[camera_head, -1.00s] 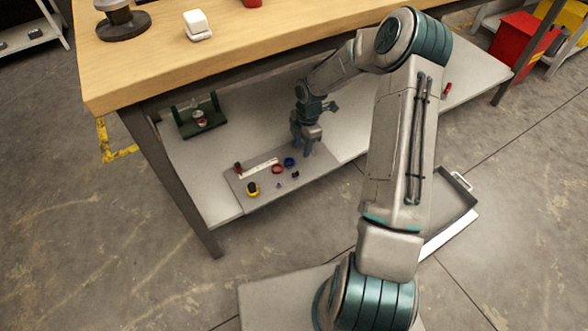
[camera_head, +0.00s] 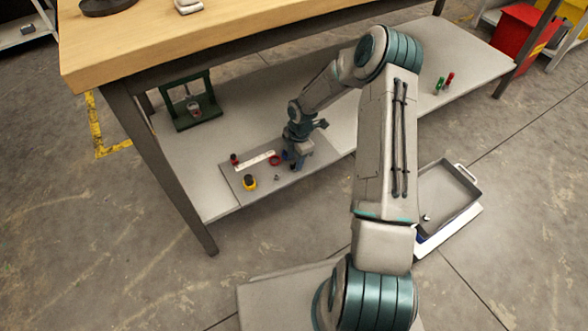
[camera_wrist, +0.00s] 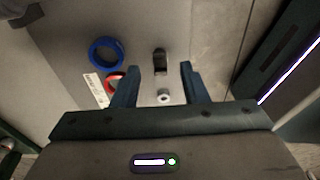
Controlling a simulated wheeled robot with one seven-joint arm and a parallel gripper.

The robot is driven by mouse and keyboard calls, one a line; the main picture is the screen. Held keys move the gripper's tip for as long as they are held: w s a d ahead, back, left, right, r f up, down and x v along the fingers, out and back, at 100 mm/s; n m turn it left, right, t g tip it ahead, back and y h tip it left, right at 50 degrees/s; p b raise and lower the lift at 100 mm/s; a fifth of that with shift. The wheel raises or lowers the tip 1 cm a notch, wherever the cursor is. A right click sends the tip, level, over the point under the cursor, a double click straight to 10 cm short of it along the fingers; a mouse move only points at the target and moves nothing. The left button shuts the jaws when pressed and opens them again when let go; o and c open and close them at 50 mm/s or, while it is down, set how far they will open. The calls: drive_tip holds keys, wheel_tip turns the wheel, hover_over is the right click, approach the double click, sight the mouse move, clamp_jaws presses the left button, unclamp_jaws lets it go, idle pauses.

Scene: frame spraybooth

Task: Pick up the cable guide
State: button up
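My gripper (camera_wrist: 160,72) is open and points down over the grey mat (camera_wrist: 125,20). In the wrist view a small black piece (camera_wrist: 160,62) lies between and just beyond the fingertips. A small pale piece with a dark hole (camera_wrist: 164,97) shows between the fingers, nearer the palm. Neither looks gripped. I cannot tell for certain which small part is the cable guide. In the head view my gripper (camera_head: 295,160) is low over the mat's right part and partly hides the blue ring. The blue ring (camera_wrist: 106,53) and red ring (camera_wrist: 116,82) lie left of the fingers.
The mat lies on the lower shelf (camera_head: 190,170) under the wooden tabletop (camera_head: 230,25). A white strip (camera_head: 256,161), a yellow-and-black item (camera_head: 249,182) and a green frame (camera_head: 190,103) are to the left. A grey tray (camera_head: 447,200) is on the right.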

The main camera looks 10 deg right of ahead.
wheel_tip(320, 180, down, 2)
drive_tip(key=shift+a+f, duration=0.1)
drive_tip(key=shift+a, duration=0.05)
clamp_jaws()
drive_tip(key=shift+r, duration=0.25)
drive_tip(key=shift+r+p, duration=0.3)
drive_tip(key=shift+r, duration=0.35)
drive_tip(key=r+p, duration=0.1)
drive_tip(key=r, duration=0.1)
drive_tip(key=d+r+p, duration=0.1)
drive_tip(key=shift+s+d+r, duration=0.1)
drive_tip(key=shift+s+r, duration=0.05)
drive_tip(key=shift+r, duration=0.2)
drive_tip(key=s+d+r+p, duration=0.1)
drive_tip(key=d+r+p, duration=0.3)
drive_tip(key=d, duration=0.6)
drive_tip(key=shift+s+d+r, duration=0.25)
drive_tip(key=shift+r, duration=0.65)
